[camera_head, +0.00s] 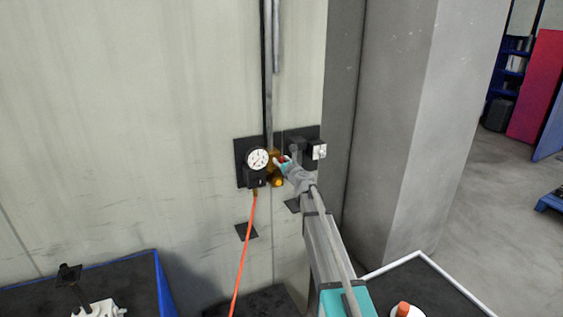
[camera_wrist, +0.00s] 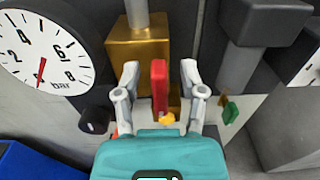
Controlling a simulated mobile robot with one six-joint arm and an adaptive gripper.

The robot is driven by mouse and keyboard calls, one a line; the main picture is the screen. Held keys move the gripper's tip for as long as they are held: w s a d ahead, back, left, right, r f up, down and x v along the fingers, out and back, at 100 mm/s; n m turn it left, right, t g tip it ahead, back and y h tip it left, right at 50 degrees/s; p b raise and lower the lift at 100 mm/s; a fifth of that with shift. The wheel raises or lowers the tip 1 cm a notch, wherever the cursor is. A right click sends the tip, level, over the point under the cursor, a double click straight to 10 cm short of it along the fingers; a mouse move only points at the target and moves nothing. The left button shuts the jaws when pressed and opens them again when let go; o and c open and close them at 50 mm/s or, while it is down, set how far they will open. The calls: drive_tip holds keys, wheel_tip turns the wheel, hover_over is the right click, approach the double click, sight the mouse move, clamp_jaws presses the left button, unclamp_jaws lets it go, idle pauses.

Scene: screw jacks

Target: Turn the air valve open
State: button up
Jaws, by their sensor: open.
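The air valve has a brass body (camera_wrist: 138,62) with a red lever handle (camera_wrist: 159,85). In the head view the red handle (camera_head: 283,158) shows as a small spot at the wall panel, beside the brass body (camera_head: 273,165). My gripper (camera_wrist: 160,75) is open, with one finger on each side of the red handle. Small gaps seem to show on both sides, so I cannot tell of any contact. In the head view my gripper (camera_head: 285,163) reaches up to the panel and partly hides the valve. A round pressure gauge (camera_wrist: 42,50) is left of the valve, its red needle pointing downward.
An orange hose (camera_head: 244,250) hangs below the gauge (camera_head: 257,159). A dark box on a grey stem (camera_wrist: 262,22) is close at the right of the gripper. A grey pillar (camera_head: 420,120) stands to the right. Dark-topped tables are at the lower left and right.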

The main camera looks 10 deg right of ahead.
clamp_jaws()
drive_tip(key=shift+n, duration=0.5)
drive_tip(key=n, duration=0.3)
drive_tip(key=shift+s+a+f+n, duration=0.1)
drive_tip(key=shift+a+n, duration=0.2)
drive_tip(key=n, duration=0.4)
drive_tip(key=n+b, duration=0.1)
drive_tip(key=n, duration=0.4)
drive_tip(key=f+n, duration=0.1)
drive_tip(key=n, duration=0.3)
drive_tip(key=shift+s+a+f, duration=0.1)
drive_tip(key=shift+a, duration=0.3)
drive_tip(key=shift+n, duration=0.3)
